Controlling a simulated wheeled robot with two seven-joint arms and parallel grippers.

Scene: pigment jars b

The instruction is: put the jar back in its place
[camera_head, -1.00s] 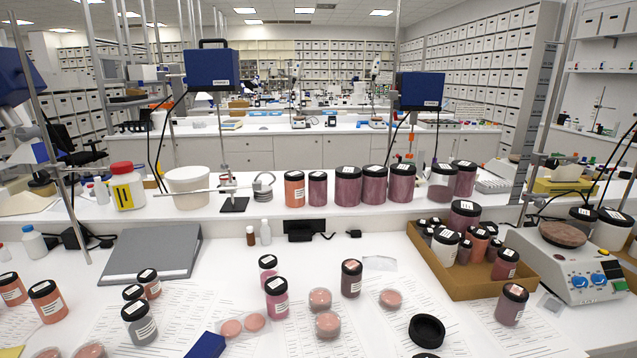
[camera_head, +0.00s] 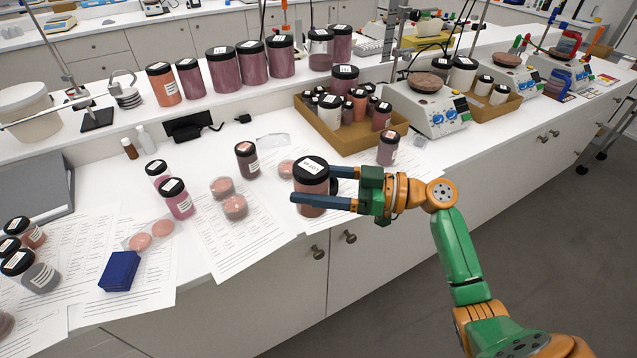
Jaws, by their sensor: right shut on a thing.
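My right gripper (camera_head: 318,187) is shut on a large jar (camera_head: 313,178) with a black lid, a white label on top and reddish-brown contents. One finger passes in front of the jar, the other behind it. The jar appears roughly upright near the bench's front edge; I cannot tell how far above the bench it is. On the raised shelf at the back stands a row of similar jars (camera_head: 222,69), orange to dark purple. A gap (camera_head: 301,66) shows in this row between a purple jar (camera_head: 281,57) and a partly filled jar (camera_head: 321,49). My left gripper is not in view.
A cardboard tray (camera_head: 340,137) of jars and a hotplate (camera_head: 430,112) stand beyond the gripper. A small jar (camera_head: 388,148) stands before the tray; another (camera_head: 247,160) stands left of the held jar. Petri dishes (camera_head: 234,206), papers and a blue block (camera_head: 119,271) lie left.

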